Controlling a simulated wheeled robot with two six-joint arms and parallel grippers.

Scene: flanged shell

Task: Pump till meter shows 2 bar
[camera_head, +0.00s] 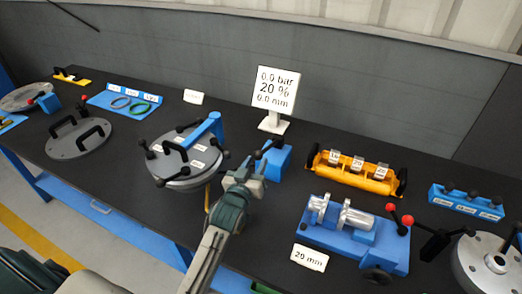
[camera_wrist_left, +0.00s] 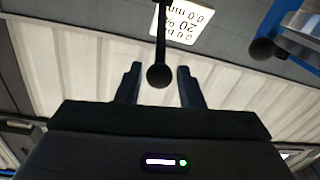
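The meter (camera_head: 275,90) is a white sign on a stand behind the pump and reads 0.0 bar, 20 % and 0.0 mm. It also shows upside down in the left wrist view (camera_wrist_left: 182,24). The pump appears to be the blue block (camera_head: 278,163) with a black ball-ended lever. My left gripper (camera_head: 251,168) is just left of this block. In the left wrist view its two fingers (camera_wrist_left: 159,88) are apart, with a black ball-ended rod (camera_wrist_left: 158,76) showing between them. I cannot tell whether they touch it. My right gripper is not in view.
A grey flanged shell (camera_head: 180,178) with a blue arm stands left of my gripper. A yellow tray (camera_head: 345,180) and a blue fixture with metal cylinders (camera_head: 350,238) lie to the right. A grey lid (camera_head: 72,147) and a blue ring tray (camera_head: 103,100) lie farther left.

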